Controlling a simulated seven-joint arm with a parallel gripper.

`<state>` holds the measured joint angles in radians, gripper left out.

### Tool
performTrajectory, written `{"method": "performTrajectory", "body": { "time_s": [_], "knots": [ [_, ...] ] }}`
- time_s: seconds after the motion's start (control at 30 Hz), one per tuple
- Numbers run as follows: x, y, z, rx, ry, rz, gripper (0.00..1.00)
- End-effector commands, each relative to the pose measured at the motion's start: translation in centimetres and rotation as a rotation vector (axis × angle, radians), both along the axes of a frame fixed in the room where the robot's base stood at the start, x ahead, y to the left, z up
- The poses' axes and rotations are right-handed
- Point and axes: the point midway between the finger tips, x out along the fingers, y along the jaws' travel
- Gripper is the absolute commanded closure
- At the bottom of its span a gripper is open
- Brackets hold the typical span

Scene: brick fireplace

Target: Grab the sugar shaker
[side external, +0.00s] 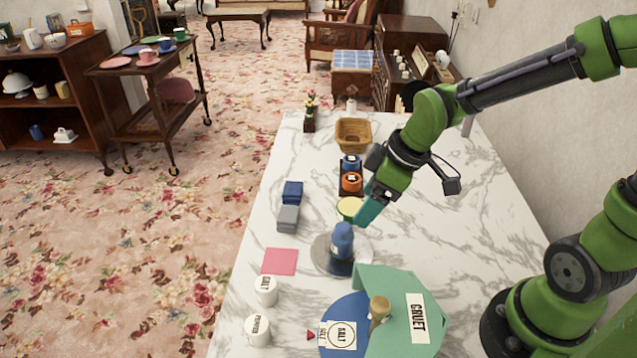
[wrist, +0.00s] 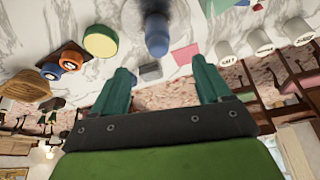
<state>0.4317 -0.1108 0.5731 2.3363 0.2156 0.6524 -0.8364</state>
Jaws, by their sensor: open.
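No label reading sugar is legible, so I cannot tell which item is the sugar shaker. A white shaker marked SALT (side external: 265,291) and one marked PEPPER (side external: 257,330) stand at the table's near left. The wrist view shows three white shakers in a row at upper right; the label of the rightmost (wrist: 297,30) is too small to read. A blue bottle (side external: 342,243) stands on a round grey tray (side external: 321,259); it also shows in the wrist view (wrist: 157,36). My gripper (side external: 368,210) is open and empty, above the table just behind the bottle, apart from it.
Orange and blue pots (side external: 351,182), a yellow-lidded pot (side external: 350,204) and a basket (side external: 353,133) stand farther back. A pink square (side external: 279,261) and blue-grey blocks (side external: 289,217) lie left. The marble table's right side is clear.

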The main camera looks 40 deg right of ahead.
Motion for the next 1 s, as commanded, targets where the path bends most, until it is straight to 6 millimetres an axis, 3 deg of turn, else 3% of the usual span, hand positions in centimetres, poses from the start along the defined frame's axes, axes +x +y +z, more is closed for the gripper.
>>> {"method": "performTrajectory", "body": {
  "time_s": [0.3,0.67,1.0],
  "knots": [
    [1.8,1.2,-5.4,0.004,0.006,0.003,0.23],
    [3.0,1.7,-8.1,0.002,0.001,-0.001,0.23],
    [4.7,2.3,-12.0,0.002,0.002,-0.001,0.23]
  ]
}}
